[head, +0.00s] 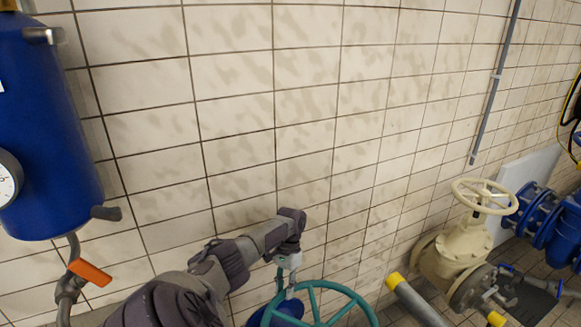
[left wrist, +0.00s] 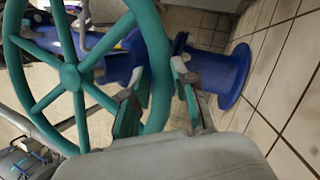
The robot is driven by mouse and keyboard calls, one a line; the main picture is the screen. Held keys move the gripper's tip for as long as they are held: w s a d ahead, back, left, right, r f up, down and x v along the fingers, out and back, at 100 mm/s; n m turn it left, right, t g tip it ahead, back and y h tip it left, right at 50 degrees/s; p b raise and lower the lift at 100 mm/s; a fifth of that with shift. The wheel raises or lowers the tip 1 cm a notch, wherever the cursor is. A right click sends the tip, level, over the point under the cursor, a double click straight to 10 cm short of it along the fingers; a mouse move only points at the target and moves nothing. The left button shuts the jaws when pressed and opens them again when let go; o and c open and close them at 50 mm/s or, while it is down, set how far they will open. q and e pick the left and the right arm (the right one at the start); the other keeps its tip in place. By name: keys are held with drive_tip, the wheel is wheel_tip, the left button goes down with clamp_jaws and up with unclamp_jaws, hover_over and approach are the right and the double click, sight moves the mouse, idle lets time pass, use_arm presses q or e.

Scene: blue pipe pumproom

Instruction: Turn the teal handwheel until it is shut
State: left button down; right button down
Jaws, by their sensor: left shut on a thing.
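The teal handwheel (head: 340,287) shows at the bottom middle of the head view, cut off by the lower edge. In the left wrist view the handwheel (left wrist: 72,75) fills the left half, with its hub, spokes and most of its rim in sight. My left gripper (head: 290,274) reaches down to the rim's far left part in the head view. In the left wrist view my left gripper (left wrist: 160,95) has one finger on each side of the rim and is shut on it. My right gripper is in neither view.
A blue valve body and flanged pipe (left wrist: 228,75) lie behind the handwheel. A cream valve with its own handwheel (head: 484,196) stands to the right. A blue tank (head: 45,120) with a gauge and an orange-handled tap (head: 90,272) is at left. A tiled wall is behind.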

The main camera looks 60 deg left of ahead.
use_arm(q)
drive_tip(key=shift+w+r, duration=0.1)
drive_tip(key=shift+w, duration=0.1)
drive_tip(key=c, duration=0.9)
unclamp_jaws()
drive_tip(key=v, duration=1.1)
drive_tip(key=shift+a+r, duration=0.2)
drive_tip(key=shift+r, duration=0.1)
drive_tip(key=shift+w, duration=0.15)
